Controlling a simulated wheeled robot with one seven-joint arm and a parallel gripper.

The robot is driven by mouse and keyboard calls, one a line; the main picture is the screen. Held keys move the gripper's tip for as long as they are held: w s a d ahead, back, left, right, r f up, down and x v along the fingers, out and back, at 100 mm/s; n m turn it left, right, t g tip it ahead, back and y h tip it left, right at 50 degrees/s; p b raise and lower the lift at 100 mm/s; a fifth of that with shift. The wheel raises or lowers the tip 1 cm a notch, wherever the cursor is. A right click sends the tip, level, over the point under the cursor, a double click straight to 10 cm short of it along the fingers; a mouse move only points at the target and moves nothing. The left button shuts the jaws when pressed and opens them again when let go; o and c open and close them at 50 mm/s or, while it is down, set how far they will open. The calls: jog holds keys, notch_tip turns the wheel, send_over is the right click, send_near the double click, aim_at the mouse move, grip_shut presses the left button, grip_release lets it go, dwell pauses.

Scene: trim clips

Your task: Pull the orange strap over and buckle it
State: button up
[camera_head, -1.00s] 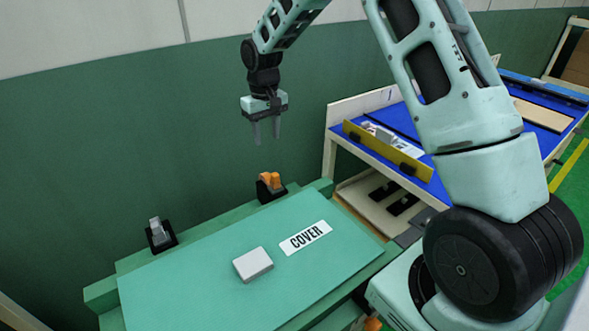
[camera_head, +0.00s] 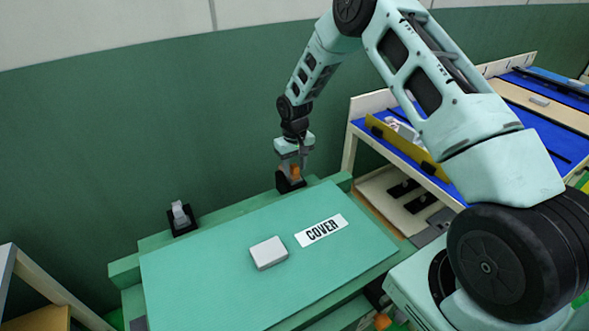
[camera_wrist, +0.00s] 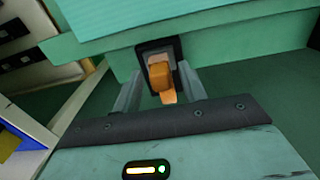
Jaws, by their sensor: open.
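The orange strap (camera_head: 295,172) sits in a black holder (camera_head: 291,184) at the far edge of the green bench, right of its middle. My gripper (camera_head: 293,166) is open and lowered around the strap. In the wrist view the orange strap (camera_wrist: 161,78) lies between the two grey fingers (camera_wrist: 160,90), with a gap on each side. A second orange piece (camera_head: 382,321) shows low at the front side of the bench, partly cut off by the bench and my body. I cannot tell whether it is the buckle.
A green board (camera_head: 200,272) labelled COVER lies on the bench, with a white block (camera_head: 268,252) on it. A grey strap (camera_head: 180,213) in a black holder stands at the far left edge. A blue-topped table (camera_head: 440,180) is at the right. The green wall is behind.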

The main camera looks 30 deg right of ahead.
jog(key=shift+f, duration=1.05)
grip_shut()
